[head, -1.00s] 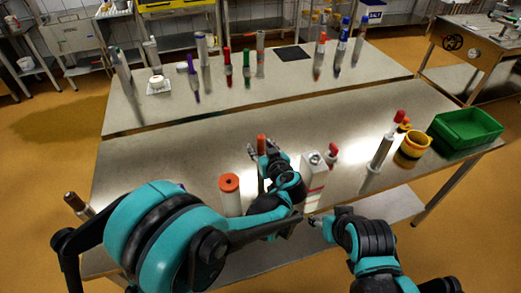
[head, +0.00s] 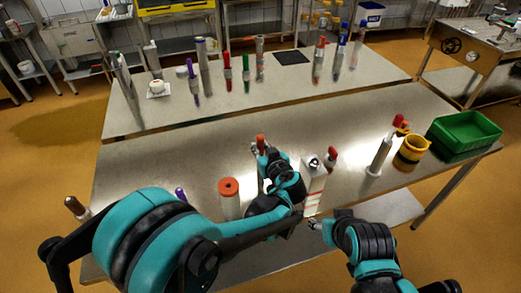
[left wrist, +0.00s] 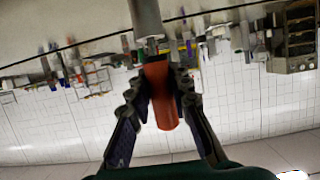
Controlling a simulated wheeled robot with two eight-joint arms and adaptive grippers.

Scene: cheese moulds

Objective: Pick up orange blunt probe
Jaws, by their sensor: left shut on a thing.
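The orange blunt probe (head: 261,141) stands upright at the middle of the near table, its orange handle on top. My left gripper (head: 259,151) is around it, and its fingers are shut on the handle. In the left wrist view the orange handle (left wrist: 162,100) lies between the two fingers (left wrist: 160,85), with a grey shaft beyond it. The probe's lower part is hidden by my gripper in the head view. My right gripper (head: 317,224) is low at the table's front edge, away from the probe; its opening cannot be made out.
A white cylinder with an orange top (head: 229,198) stands close left of my left arm. A white box (head: 313,185) and a red-capped item (head: 331,158) stand close right. A yellow-black cup (head: 411,152) and green bin (head: 464,136) are farther right. The table's left part is mostly clear.

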